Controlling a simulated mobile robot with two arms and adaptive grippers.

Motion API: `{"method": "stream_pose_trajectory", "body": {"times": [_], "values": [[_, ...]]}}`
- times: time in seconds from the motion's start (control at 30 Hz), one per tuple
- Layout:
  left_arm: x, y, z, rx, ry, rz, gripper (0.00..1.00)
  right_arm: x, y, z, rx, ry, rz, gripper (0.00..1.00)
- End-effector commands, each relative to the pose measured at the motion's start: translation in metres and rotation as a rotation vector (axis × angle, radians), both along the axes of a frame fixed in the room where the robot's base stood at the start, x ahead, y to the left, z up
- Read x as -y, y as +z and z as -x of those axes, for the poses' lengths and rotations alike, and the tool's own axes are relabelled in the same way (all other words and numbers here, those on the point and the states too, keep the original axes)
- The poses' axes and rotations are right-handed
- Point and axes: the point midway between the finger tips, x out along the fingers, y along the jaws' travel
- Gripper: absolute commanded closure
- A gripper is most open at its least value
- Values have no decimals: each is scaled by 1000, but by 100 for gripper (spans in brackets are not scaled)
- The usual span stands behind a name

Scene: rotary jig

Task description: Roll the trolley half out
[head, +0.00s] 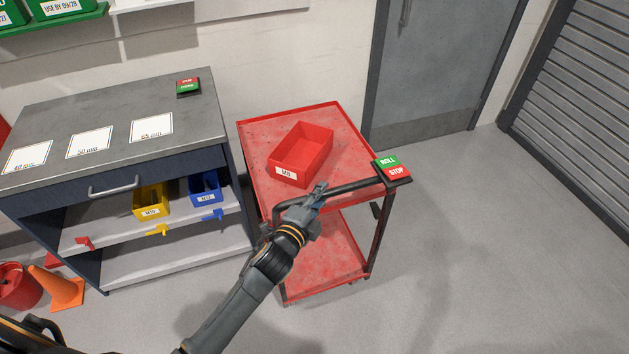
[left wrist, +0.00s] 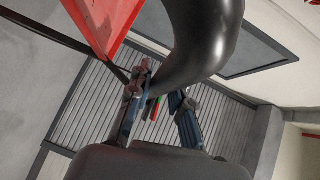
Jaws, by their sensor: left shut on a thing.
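The red trolley (head: 262,180) stands right of the grey workbench, with a top tray and a lower shelf. Its dark push handle (head: 345,187) runs along the near edge of the top. My left gripper (head: 318,193) is at the handle and shut on it. In the left wrist view the black handle (left wrist: 205,35) curves large in front of the gripper (left wrist: 160,108), and part of the red trolley (left wrist: 105,22) shows at the upper left. A green and red ROLL/STOP sign (head: 393,167) sits at the handle's right end. My right gripper does not show.
A red M8 bin (head: 302,150) rests on the trolley top. The workbench (head: 110,110) at left has a drawer, a yellow bin (head: 152,203) and a blue bin (head: 206,190) on its shelf. An orange cone (head: 62,290) stands at lower left. Floor (head: 500,240) to the right is clear.

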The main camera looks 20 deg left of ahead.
Motion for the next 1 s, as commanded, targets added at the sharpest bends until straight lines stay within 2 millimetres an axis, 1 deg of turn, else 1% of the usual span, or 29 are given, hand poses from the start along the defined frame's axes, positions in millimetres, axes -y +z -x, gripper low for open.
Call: {"method": "stream_pose_trajectory", "body": {"times": [0.03,0.2,0.4,0.57,0.9,0.93,0.97,1.0], "values": [[5,-1,9,-5,2,2,100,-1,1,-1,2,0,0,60],[18,-1,29,-3,2,0,100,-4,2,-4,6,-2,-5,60],[28,-1,42,-2,2,-1,100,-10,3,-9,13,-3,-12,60],[30,-1,46,-1,2,-1,100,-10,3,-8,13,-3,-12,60],[30,0,46,0,2,-2,100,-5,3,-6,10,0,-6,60],[30,0,46,0,2,-2,75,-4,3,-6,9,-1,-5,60],[30,0,46,0,2,-2,69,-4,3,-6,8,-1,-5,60],[30,0,46,1,2,-2,60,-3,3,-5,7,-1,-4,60]]}}
